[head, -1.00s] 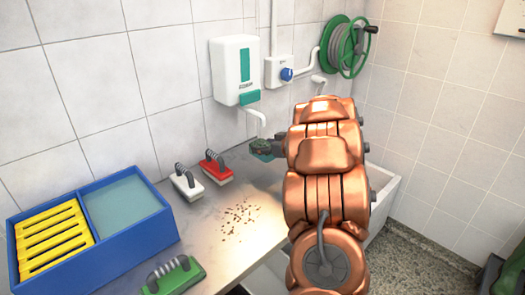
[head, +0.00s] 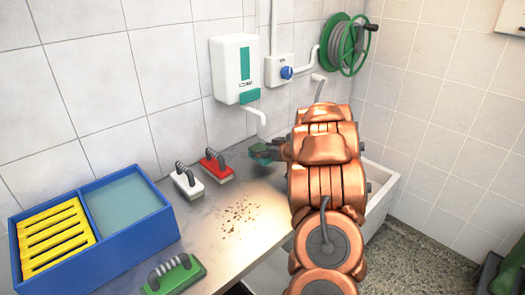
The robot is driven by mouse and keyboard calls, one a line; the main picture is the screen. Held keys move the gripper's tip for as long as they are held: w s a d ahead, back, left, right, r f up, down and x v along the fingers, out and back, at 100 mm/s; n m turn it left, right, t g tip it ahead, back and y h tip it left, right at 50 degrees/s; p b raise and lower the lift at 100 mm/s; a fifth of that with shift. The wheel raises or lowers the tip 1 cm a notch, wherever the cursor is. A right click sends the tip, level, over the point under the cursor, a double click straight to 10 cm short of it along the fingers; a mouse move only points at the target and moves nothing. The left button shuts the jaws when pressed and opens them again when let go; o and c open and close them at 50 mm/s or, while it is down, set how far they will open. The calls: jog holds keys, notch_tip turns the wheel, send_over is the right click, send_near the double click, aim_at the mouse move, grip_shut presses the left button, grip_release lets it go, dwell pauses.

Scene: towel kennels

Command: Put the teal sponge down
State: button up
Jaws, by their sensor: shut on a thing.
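The teal sponge (head: 259,153) is in my gripper (head: 266,152), just right of the red-based brush and below the wall dispenser's spout. My gripper is shut on the sponge. The copper arm hides part of the gripper and the area to its right. I cannot tell whether the sponge touches the steel counter (head: 205,225).
A red brush (head: 218,168), a white brush (head: 187,184) and a green brush (head: 176,275) stand on the counter. Brown crumbs (head: 240,211) lie in the middle. A blue bin (head: 140,236) with a yellow rack and water stands left. A dispenser (head: 237,70) hangs above; a sink (head: 381,205) is right.

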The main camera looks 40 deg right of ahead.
jog(key=shift+f, duration=0.6)
jog(key=o, duration=0.8)
jog(key=shift+a+f, duration=0.1)
jog(key=shift+r, duration=0.25)
jog(key=shift+s+r, duration=0.2)
jog(key=shift+r, duration=0.15)
jog(key=v, duration=0.6)
jog(key=b+v, duration=0.1)
jog(key=v, duration=0.4)
jog(key=shift+s+r, duration=0.25)
jog(key=shift+r, duration=0.15)
